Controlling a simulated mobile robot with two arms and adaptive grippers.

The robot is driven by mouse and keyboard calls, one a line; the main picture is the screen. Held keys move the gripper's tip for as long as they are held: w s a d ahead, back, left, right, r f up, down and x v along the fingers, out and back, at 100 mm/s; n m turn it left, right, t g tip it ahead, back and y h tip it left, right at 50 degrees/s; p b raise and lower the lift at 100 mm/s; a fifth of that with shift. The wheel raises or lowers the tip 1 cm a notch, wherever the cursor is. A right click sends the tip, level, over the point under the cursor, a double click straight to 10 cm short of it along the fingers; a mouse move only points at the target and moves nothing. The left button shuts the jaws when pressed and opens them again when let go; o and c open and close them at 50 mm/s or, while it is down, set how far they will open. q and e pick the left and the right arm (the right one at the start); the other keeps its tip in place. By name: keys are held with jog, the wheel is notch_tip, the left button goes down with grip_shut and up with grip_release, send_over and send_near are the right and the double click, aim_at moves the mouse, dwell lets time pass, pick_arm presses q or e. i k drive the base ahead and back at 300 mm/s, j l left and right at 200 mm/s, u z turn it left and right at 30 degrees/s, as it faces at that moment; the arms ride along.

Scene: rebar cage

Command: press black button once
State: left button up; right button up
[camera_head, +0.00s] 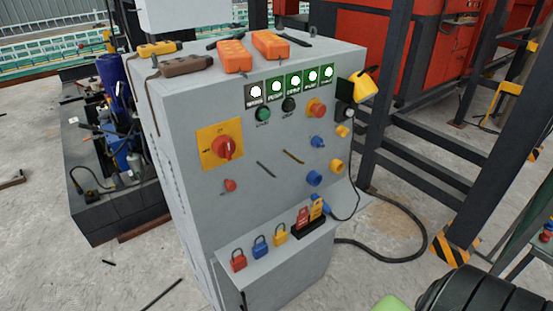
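The black button (288,105) is on the front of a grey control cabinet (240,190), in a row under several lit indicator lights (295,82). A green button (263,115) is just left of it, and a red emergency-stop knob (316,108) is to its right. Small labels sit under the green and black buttons, too small to read surely. Nothing covers the black button. Neither of my grippers shows in the head view. A dark ribbed part, probably of my arm, and a green patch show at the bottom right edge.
A red-and-yellow rotary switch (223,147) is on the panel's left. Padlocks (260,247) and tags rest on the lower ledge. Orange and yellow pendants (252,50) lie on top. A black cable (400,255) and steel posts stand right of the cabinet.

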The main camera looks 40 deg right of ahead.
aim_at(289, 105)
jog(key=z, duration=1.25)
jog(key=l+z, duration=0.35)
jog(key=z, duration=0.15)
jog(key=k, duration=0.05)
